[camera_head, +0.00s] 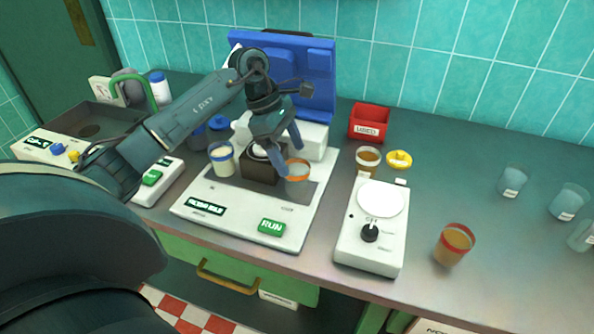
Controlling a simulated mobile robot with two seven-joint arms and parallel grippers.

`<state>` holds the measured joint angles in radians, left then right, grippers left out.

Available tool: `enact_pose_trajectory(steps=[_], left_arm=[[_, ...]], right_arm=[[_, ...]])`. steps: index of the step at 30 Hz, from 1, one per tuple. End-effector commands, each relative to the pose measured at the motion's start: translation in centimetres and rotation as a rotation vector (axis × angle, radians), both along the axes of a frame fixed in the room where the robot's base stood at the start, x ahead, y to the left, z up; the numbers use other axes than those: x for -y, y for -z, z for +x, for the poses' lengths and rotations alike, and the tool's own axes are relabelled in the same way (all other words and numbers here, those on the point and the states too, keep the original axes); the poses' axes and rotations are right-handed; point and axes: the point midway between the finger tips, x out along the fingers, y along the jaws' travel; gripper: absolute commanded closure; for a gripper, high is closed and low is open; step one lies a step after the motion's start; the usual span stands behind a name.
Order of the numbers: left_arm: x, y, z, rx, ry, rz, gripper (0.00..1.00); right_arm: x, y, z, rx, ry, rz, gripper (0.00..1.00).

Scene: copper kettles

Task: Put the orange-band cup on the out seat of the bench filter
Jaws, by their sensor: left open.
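The orange-band cup (298,174) stands on the right side of the bench filter, beside its dark central block (260,172). It looks upright; part of it is hidden behind a finger of mine. The bench filter (235,231) is a white unit with a green RUN button (271,227). A blue-band cup (222,165) with pale contents stands on its left side. My left gripper (287,152) is open, its fingers pointing down right at the orange-band cup. I cannot tell if they touch it. My right gripper is out of view.
A white hotplate-like unit with a knob (369,233) stands to the right. Near it are a red-band cup (454,245), a cup with brown contents (367,160), a yellow item (399,159) and a red bin (369,122). Bluish cups (513,180) stand far right.

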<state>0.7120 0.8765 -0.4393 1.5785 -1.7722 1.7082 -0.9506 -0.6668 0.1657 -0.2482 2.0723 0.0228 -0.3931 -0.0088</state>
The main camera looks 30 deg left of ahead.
Motion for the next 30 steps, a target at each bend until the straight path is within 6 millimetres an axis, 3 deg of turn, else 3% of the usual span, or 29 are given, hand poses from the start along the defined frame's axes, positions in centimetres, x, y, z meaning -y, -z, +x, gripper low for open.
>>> enact_pose_trajectory(steps=[3, 10, 30], left_arm=[[-1.0, -2.2, -0.2, 0.003, -0.002, 0.002, 0.26], [-1.9, -4.7, -0.4, 0.001, 0.0, 0.0, 0.26], [-2.0, -5.0, -0.5, -0.001, 0.0, 0.0, 0.26]], right_arm=[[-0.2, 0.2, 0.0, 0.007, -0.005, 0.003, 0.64], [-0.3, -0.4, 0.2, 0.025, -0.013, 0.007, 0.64], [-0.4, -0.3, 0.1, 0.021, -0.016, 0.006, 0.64]])
